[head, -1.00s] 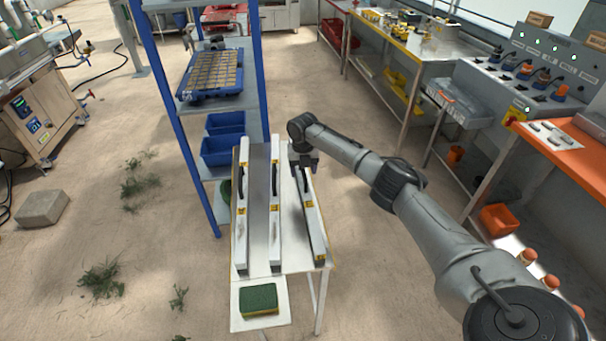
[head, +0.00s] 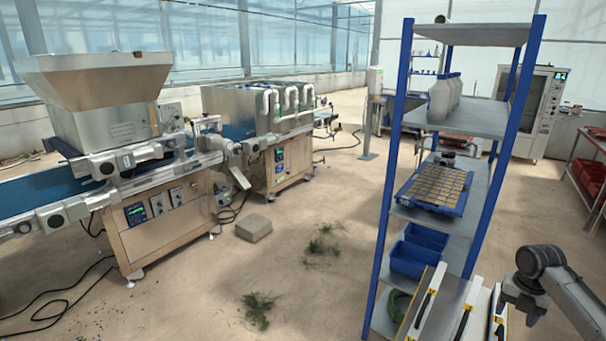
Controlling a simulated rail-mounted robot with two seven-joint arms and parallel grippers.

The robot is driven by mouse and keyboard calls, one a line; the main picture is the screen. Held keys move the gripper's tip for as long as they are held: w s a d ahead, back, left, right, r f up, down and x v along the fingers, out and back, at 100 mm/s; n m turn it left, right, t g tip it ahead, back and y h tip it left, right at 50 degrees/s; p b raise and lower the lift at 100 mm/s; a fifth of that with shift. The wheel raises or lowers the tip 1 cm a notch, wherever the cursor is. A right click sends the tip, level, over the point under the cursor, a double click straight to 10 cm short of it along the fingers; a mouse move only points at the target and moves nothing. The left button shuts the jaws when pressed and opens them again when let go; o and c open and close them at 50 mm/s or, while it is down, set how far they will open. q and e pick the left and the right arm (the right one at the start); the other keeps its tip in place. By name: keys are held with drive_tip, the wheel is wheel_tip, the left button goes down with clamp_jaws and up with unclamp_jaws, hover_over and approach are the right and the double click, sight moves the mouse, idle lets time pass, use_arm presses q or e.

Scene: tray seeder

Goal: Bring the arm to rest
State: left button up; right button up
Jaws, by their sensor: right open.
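My right arm comes in at the lower right corner of the head view. Its gripper (head: 524,304) points down beside the rightmost of the long white bars with black handles (head: 499,308). The jaws are open, and I see nothing held in them. My left gripper is out of view.
A blue-posted shelf (head: 390,190) holding a tray of brown cells (head: 436,187) and blue bins (head: 410,262) stands left of my arm. The seeding machine (head: 150,215) is at the left. A grey block (head: 254,228) lies on the open floor.

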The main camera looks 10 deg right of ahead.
drive_tip(key=w+a+r+m+t+h, duration=0.3)
drive_tip(key=w+a+r+m, duration=0.15)
drive_tip(key=r+m, duration=0.4)
drive_tip(key=w+a+r+m+t+h, duration=0.3)
drive_tip(key=a+r+m, duration=0.2)
drive_tip(key=m, duration=0.7)
drive_tip(key=s+a+r+m+t+y+p, duration=0.1)
drive_tip(key=a+t, duration=0.2)
drive_tip(key=a, duration=0.5)
drive_tip(key=s+a+t, duration=0.2)
drive_tip(key=a, duration=0.6)
drive_tip(key=s+a+f+y+p, duration=0.3)
drive_tip(key=s+a+f, duration=0.5)
drive_tip(key=s+a, duration=0.35)
drive_tip(key=s+a+f+m+g+y+p, duration=0.15)
drive_tip(key=s+f+g, duration=0.25)
drive_tip(key=s+f, duration=0.7)
drive_tip(key=s+a+f+m+g+y+p, duration=0.15)
drive_tip(key=s+f+g, duration=0.4)
drive_tip(key=s, duration=0.95)
wheel_tip(320, 180, up, 37)
drive_tip(key=t+p, duration=0.2)
drive_tip(key=p, duration=3.5)
drive_tip(key=shift+w+a+f+h+p, duration=0.2)
drive_tip(key=shift+w+a+h+p, duration=0.1)
drive_tip(key=shift+a+h, duration=0.15)
